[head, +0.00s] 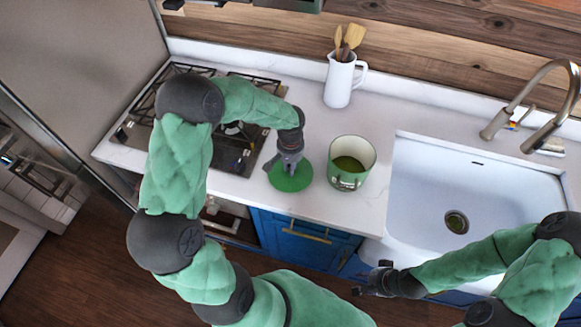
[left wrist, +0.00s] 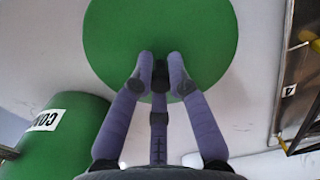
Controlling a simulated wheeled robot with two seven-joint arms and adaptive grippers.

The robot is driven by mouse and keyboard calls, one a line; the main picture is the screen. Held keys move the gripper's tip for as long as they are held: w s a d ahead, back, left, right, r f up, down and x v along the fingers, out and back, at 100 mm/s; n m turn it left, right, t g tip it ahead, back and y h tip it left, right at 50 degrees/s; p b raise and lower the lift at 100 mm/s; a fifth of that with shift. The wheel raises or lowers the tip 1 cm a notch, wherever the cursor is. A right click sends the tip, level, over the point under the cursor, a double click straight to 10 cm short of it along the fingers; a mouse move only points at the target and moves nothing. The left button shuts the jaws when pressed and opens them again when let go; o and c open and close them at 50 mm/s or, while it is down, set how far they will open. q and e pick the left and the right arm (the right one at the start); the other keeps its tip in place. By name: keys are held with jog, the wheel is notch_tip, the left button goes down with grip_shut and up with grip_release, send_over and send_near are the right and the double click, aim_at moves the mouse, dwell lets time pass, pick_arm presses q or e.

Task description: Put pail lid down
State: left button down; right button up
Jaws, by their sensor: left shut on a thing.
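The green round pail lid (head: 290,178) is at the counter's front part, between the stove and the pail. My left gripper (head: 288,168) is above its middle and shut on it; the fingers hide the part they hold. I cannot tell whether the lid touches the counter. The green pail (head: 351,163) stands open to the right of the lid; its labelled side shows in the left wrist view (left wrist: 70,135). My right gripper (head: 372,280) is empty in front of the counter, its opening unclear.
A gas stove (head: 232,155) lies to the left of the lid. A white jug (head: 340,80) with wooden utensils stands at the back. A white sink (head: 480,185) with a tap (head: 535,110) is to the right. Counter behind the lid is clear.

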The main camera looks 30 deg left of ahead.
pick_arm(q)
jog(key=shift+f, duration=0.3)
jog(key=shift+f, duration=0.2)
jog(key=c, duration=1.2)
grip_release()
jog(key=shift+r, duration=0.15)
jog(key=shift+r, duration=0.3)
notch_tip(320, 180, up, 12)
jog(key=p, duration=0.1)
jog(key=shift+f, duration=0.25)
